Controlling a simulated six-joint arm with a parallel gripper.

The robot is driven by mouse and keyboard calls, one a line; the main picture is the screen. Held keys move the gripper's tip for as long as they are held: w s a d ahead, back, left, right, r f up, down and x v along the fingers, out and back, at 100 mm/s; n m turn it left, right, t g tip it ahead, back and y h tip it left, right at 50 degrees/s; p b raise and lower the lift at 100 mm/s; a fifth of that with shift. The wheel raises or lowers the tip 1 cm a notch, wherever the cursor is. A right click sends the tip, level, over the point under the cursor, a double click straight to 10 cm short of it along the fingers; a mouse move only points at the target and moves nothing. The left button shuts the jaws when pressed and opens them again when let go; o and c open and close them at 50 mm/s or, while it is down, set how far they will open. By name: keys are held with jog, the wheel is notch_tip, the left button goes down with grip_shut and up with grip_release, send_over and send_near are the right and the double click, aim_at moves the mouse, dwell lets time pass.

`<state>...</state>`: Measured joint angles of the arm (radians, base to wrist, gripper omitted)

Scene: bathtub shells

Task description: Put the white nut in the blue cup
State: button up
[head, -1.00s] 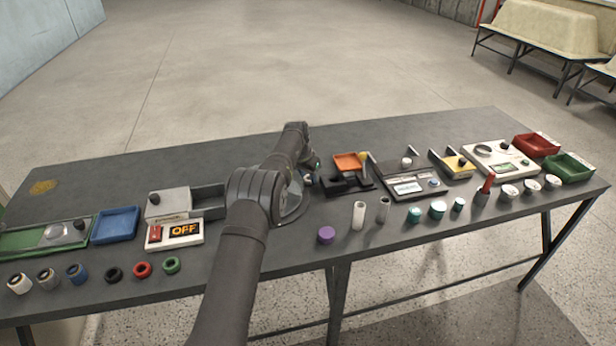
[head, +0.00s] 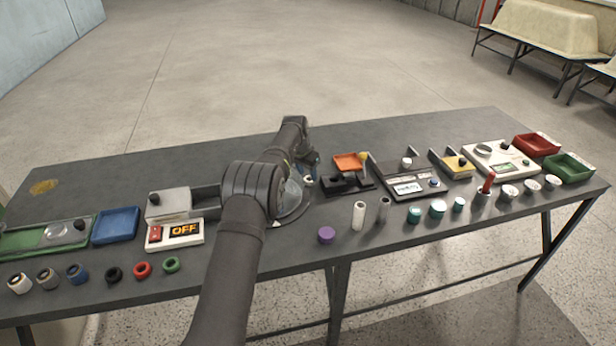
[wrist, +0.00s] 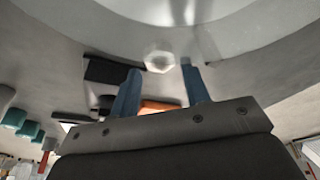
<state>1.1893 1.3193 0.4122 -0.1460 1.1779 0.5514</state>
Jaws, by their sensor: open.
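The white nut (wrist: 158,62) is a small, pale, six-sided piece in the wrist view. It lies just beyond and between the two blue-grey fingertips of my gripper (wrist: 161,74), which are spread apart with nothing between them. In the head view my gripper (head: 311,163) points down at the middle of the table, largely hidden by my own arm. The blue cup (head: 77,273) is a small, round, blue piece with a dark opening. It stands at the table's front left, far from my gripper, and is not seen in the wrist view.
White and grey cups stand left of the blue one. Black, red and green rings (head: 171,265) lie to its right. A blue tray (head: 116,226) and an OFF switch box (head: 175,236) are behind. An orange tray (head: 348,161) and black fixture are near my gripper.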

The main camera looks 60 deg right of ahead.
jog(key=shift+o, duration=0.5)
jog(key=v, duration=0.9)
jog(key=shift+r, duration=0.3)
notch_tip(320, 180, up, 5)
send_over(309, 181)
jog(key=shift+m, duration=0.4)
jog(key=f, duration=1.1)
jog(key=shift+w+a+f, duration=0.25)
jog(key=shift+f, duration=0.1)
jog(key=shift+a+x, duration=0.2)
jog(key=shift+x, duration=1.15)
jog(key=shift+a+x, duration=0.2)
jog(key=shift+x, duration=1.15)
jog(key=shift+w+f, duration=0.1)
jog(key=shift+w, duration=0.05)
jog(key=shift+c, duration=0.5)
jog(key=c, duration=0.7)
jog(key=shift+c, duration=0.2)
